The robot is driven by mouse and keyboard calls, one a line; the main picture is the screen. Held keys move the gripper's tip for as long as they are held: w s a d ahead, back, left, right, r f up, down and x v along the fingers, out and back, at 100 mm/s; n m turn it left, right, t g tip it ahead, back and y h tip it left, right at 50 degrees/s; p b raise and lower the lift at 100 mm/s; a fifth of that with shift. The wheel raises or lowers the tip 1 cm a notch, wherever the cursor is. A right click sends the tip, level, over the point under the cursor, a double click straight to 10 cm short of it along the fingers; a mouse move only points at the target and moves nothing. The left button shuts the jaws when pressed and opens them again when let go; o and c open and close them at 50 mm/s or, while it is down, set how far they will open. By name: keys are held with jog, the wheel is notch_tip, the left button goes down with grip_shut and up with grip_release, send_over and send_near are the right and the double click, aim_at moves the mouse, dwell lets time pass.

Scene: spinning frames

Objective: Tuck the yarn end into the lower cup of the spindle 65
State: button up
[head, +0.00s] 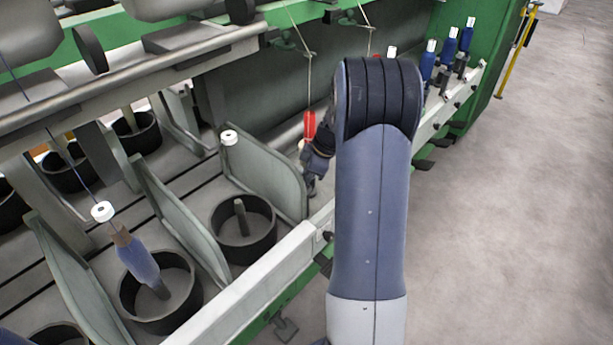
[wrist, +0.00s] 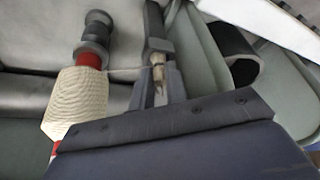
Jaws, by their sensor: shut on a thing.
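In the wrist view a spindle carries a bobbin of cream yarn (wrist: 75,105) with a red band (wrist: 89,60) and dark stepped cups (wrist: 92,45) at its end. No number is readable. A thin strand of yarn (wrist: 122,69) runs from the bobbin to my gripper (wrist: 157,62), which is shut on the yarn end to the right of the spindle, apart from the cups. In the head view my gripper (head: 312,182) is small and low, beside a red bobbin part (head: 309,124); my arm hides much of that area.
Grey-green separator plates (head: 265,175) stand between the spindle places. Black pots (head: 243,247) and a blue bobbin (head: 138,260) are at the left. A pale rail (head: 250,290) runs along the front. More blue bobbins (head: 447,45) stand at the back right. The floor (head: 520,200) at right is clear.

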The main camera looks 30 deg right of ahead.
jog(key=o, duration=0.8)
jog(key=shift+c, duration=0.2)
jog(key=v, duration=1)
jog(key=shift+r+p, duration=0.3)
jog(key=shift+r, duration=0.1)
jog(key=shift+d, duration=0.15)
